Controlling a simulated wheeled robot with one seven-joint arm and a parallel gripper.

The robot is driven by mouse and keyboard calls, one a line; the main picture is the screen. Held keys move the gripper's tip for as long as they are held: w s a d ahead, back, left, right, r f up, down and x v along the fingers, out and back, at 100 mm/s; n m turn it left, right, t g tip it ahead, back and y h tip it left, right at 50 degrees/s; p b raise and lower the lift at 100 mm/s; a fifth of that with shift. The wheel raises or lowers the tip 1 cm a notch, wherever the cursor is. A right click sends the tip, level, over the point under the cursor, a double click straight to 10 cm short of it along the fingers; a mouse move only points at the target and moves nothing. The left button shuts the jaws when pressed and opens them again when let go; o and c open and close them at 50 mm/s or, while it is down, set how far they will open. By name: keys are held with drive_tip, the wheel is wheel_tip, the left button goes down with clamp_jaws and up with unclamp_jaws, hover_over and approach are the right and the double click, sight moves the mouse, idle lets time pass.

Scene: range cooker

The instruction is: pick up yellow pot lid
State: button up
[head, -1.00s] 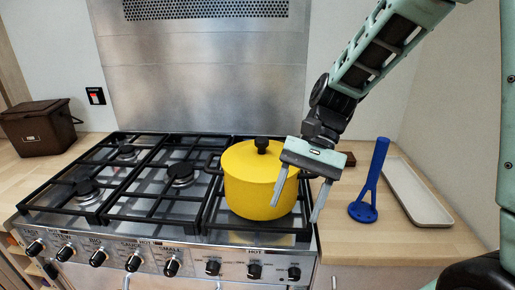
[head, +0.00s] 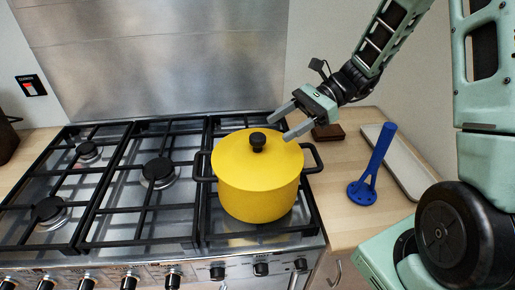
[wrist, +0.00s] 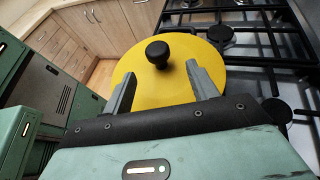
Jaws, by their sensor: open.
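The yellow pot lid (head: 238,158) sits on the yellow pot (head: 257,200), with a round black knob (head: 258,142) at its middle. The pot stands on the right side of the hob and has black side handles. My gripper (head: 279,127) is open and empty, just behind and right of the knob in the head view. In the wrist view the gripper (wrist: 160,85) has its two grey fingers apart over the lid (wrist: 150,92). The knob (wrist: 158,54) shows beyond the fingertips, roughly between them, not held.
The black hob grates (head: 125,190) spread left of the pot. On the counter at right are a blue utensil (head: 373,165), a pale tray (head: 400,165) and a small brown block (head: 328,132). A steel splashback (head: 160,60) rises behind the hob.

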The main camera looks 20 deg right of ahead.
sight(257, 141)
drive_tip(key=x, duration=0.2)
drive_tip(key=shift+a+f, duration=0.1)
drive_tip(key=shift+a, duration=0.2)
drive_tip(key=p+x, duration=0.2)
drive_tip(key=x, duration=0.2)
drive_tip(key=shift+s+a, duration=0.15)
drive_tip(key=shift+a+f, duration=0.2)
drive_tip(key=shift+a, duration=0.2)
clamp_jaws()
